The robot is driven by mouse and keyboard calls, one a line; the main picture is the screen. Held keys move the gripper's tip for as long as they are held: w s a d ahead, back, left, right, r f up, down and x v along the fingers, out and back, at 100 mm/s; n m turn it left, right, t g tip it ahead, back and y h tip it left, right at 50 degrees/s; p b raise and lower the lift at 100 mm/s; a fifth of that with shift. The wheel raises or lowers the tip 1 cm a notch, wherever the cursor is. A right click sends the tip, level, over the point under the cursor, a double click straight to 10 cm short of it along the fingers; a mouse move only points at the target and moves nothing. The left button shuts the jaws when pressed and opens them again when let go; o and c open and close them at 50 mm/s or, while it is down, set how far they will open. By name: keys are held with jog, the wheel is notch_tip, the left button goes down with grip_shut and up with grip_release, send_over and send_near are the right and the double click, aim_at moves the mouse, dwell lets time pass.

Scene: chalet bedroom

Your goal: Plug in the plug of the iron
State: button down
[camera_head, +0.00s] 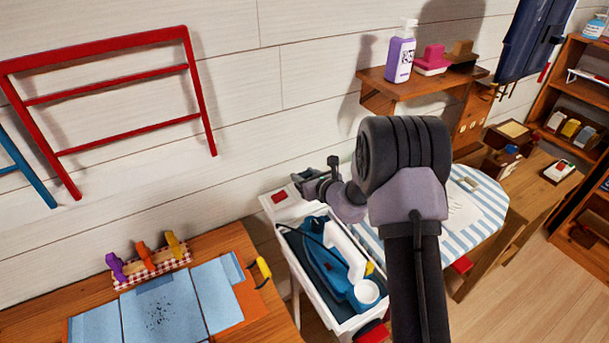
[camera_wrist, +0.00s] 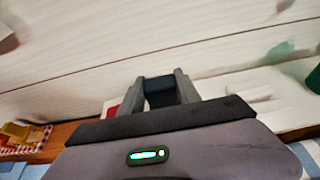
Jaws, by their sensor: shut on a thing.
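The blue and white iron (camera_head: 342,268) lies in a white tray (camera_head: 296,272) below my arm. A thin dark cord runs at the iron's upper left. My gripper (camera_head: 304,182) is above the tray's far end, close to the wall. In the wrist view, my gripper (camera_wrist: 160,78) is shut on a dark block, which looks like the plug (camera_wrist: 160,92), between its two grey fingers. The plug's front and prongs cannot be made out. A red patch (camera_head: 279,197) is on the white surface near my gripper. I cannot make out a socket.
The striped ironing board (camera_head: 482,205) is right of my arm. A wooden shelf (camera_head: 400,87) with a purple bottle (camera_head: 400,55) is above it. A wooden table with blue cloth (camera_head: 165,310) is at lower left. A red rack (camera_head: 120,75) is on the wall.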

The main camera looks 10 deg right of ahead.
jog(key=shift+f, duration=0.15)
dwell(0.5)
jog(key=c, duration=0.8)
grip_release()
jog(key=shift+o, duration=0.2)
